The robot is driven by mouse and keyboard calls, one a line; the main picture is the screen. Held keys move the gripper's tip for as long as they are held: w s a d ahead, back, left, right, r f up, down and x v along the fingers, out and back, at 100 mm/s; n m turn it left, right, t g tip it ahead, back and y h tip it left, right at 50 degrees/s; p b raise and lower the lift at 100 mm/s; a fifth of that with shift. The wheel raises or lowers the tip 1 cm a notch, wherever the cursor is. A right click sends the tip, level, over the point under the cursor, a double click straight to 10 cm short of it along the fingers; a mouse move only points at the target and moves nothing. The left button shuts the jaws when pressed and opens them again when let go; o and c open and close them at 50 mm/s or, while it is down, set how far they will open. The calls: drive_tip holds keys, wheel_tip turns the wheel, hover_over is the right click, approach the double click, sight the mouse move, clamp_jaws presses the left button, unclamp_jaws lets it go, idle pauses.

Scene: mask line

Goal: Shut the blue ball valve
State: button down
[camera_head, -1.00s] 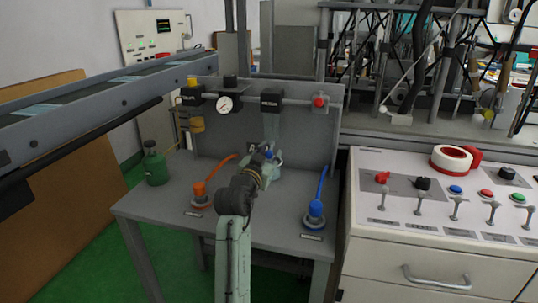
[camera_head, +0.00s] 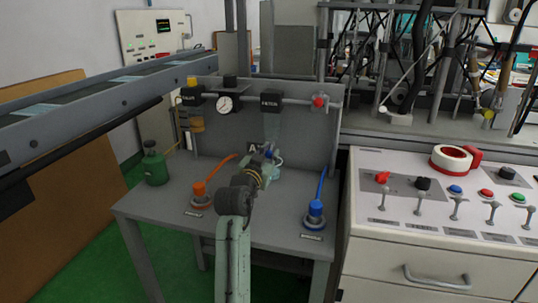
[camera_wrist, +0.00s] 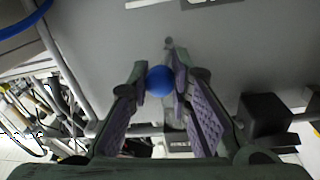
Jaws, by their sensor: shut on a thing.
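My gripper (camera_head: 268,158) is low in front of the grey back panel, over the table. In the wrist view, the gripper (camera_wrist: 160,82) is shut on a small blue ball (camera_wrist: 160,79), which sits between the two fingertips. A small metal piece shows just beyond the ball; I cannot tell whether they are joined. A blue valve (camera_head: 316,208) with a long blue lever stands on the table to the right of my gripper, apart from it. The lever points up and back. A blue curved part (camera_wrist: 22,22) shows at the wrist view's upper left.
An orange valve (camera_head: 200,196) with a slanted lever stands left of my arm. A green bottle (camera_head: 154,168) stands at the table's left. A pipe with a gauge (camera_head: 225,104) and a red knob (camera_head: 320,102) runs along the panel. A control desk (camera_head: 440,205) stands at right.

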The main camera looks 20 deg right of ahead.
drive_tip(key=shift+s+d, duration=0.1)
drive_tip(key=shift+s+d+n+t+y+p, duration=0.15)
drive_tip(key=shift+d+n+t+y, duration=0.55)
drive_tip(key=shift+n+y, duration=0.8)
drive_tip(key=shift+s+d+n+t+y+p, duration=0.15)
drive_tip(key=shift+d+n+t+y, duration=0.7)
drive_tip(key=shift+y, duration=1.2)
drive_tip(key=shift+d+n+t+y+p, duration=0.15)
drive_tip(key=shift+d+n+t+y, duration=0.35)
drive_tip(key=shift+n+y, duration=1.1)
drive_tip(key=shift+d+y, duration=0.15)
drive_tip(key=shift+y, duration=0.2)
drive_tip(key=c, duration=1.4)
unclamp_jaws()
drive_tip(key=shift+c, duration=0.2)
drive_tip(key=shift+r, duration=0.1)
